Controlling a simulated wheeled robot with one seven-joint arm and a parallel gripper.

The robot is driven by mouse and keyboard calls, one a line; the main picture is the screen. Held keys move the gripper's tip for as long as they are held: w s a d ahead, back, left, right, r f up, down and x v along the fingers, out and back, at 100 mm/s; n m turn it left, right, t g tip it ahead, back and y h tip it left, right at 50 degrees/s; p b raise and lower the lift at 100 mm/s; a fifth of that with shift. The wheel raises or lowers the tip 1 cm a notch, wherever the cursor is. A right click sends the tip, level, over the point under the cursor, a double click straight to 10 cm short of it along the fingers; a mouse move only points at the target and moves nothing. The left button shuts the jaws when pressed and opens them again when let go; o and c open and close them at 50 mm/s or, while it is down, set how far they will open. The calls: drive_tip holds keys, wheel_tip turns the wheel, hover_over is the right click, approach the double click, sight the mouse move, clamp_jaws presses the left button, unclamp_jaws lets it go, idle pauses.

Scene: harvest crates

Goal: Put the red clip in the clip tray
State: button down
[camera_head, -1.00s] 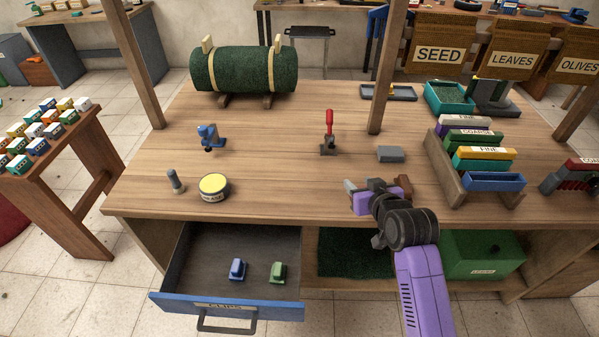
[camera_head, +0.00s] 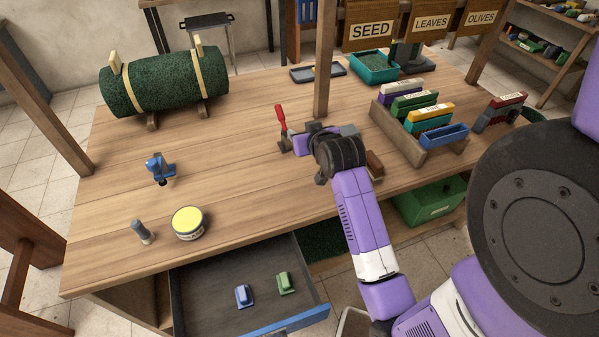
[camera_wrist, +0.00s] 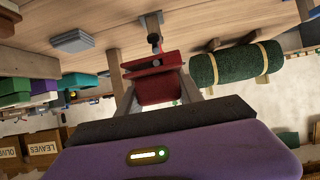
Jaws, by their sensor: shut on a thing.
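My gripper (camera_wrist: 158,92) is shut on the red clip (camera_wrist: 160,88), which shows between the two fingers in the wrist view. In the head view my gripper (camera_head: 300,142) is above the bench close to the red-handled clamp, and the clip is hidden there. The clip drawer (camera_head: 205,308) is pulled out under the bench's front edge, with a blue front. A blue clip (camera_head: 243,295) and a green clip (camera_head: 285,283) lie apart inside it.
The red-handled clamp (camera_head: 281,117) stands beside my gripper. A blue clamp (camera_head: 160,168), a yellow-topped tin (camera_head: 188,223) and a grey peg (camera_head: 141,232) stand farther left. A wooden rack (camera_head: 412,143) of boxes is right.

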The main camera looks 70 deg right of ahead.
sight(303, 176)
wheel_tip(303, 176, down, 15)
drive_tip(key=shift+s+f, duration=0.1)
drive_tip(key=shift+f, duration=0.05)
idle(0.4)
drive_tip(key=shift+f, duration=0.2)
drive_tip(key=c, duration=0.8)
unclamp_jaws()
drive_tip(key=shift+r, duration=0.1)
drive_tip(key=shift+o, duration=0.2)
